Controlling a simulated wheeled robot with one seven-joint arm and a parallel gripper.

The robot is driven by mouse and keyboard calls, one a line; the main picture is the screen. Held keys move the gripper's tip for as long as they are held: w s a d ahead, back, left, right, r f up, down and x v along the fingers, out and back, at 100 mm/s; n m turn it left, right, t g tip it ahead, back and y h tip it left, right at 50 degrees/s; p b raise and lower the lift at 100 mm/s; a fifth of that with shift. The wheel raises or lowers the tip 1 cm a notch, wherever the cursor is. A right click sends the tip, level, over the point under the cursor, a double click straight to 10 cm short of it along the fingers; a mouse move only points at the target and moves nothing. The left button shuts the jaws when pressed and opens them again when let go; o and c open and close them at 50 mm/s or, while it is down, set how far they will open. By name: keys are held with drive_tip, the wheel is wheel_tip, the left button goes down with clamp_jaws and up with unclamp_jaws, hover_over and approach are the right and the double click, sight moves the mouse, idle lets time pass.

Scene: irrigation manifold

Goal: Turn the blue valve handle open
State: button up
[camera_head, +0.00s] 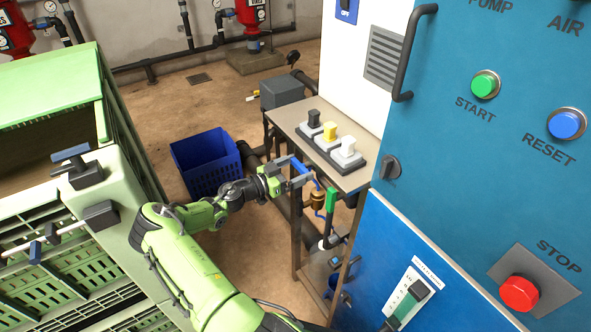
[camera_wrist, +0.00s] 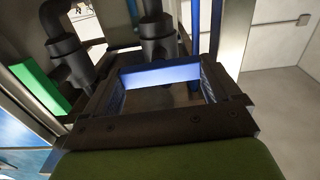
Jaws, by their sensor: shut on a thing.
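The blue valve handle (camera_head: 301,169) is at the front edge of the manifold stand, just above a brass valve body (camera_head: 318,199). My gripper (camera_head: 293,174) reaches it from the left and is shut on it. In the wrist view the blue handle (camera_wrist: 160,76) spans the gap between the two dark fingers of my gripper (camera_wrist: 162,88), with dark pipe fittings behind it. The fingers hide part of the handle, and I cannot tell its exact angle.
A green handle (camera_head: 331,200) is close on the right of the valve. A shelf (camera_head: 296,119) with black, yellow and white switches is above. A blue control cabinet (camera_head: 446,150) stands at right, a blue crate (camera_head: 207,163) behind my arm, and green crates (camera_head: 62,215) at left.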

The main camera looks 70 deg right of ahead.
drive_tip(key=n+b, duration=0.2)
drive_tip(key=n, duration=0.2)
drive_tip(key=shift+f, duration=0.1)
drive_tip(key=n+b, duration=0.1)
drive_tip(key=n, duration=0.3)
drive_tip(key=shift+n, duration=0.3)
drive_tip(key=n, duration=0.4)
drive_tip(key=shift+w+n, duration=0.1)
drive_tip(key=shift+n, duration=0.2)
drive_tip(key=shift+n+p, duration=0.65)
drive_tip(key=shift+n, duration=1.55)
drive_tip(key=o, duration=0.8)
drive_tip(key=shift+c, duration=0.2)
drive_tip(key=v, duration=1.5)
drive_tip(key=shift+w+a, duration=0.25)
drive_tip(key=shift+w, duration=0.1)
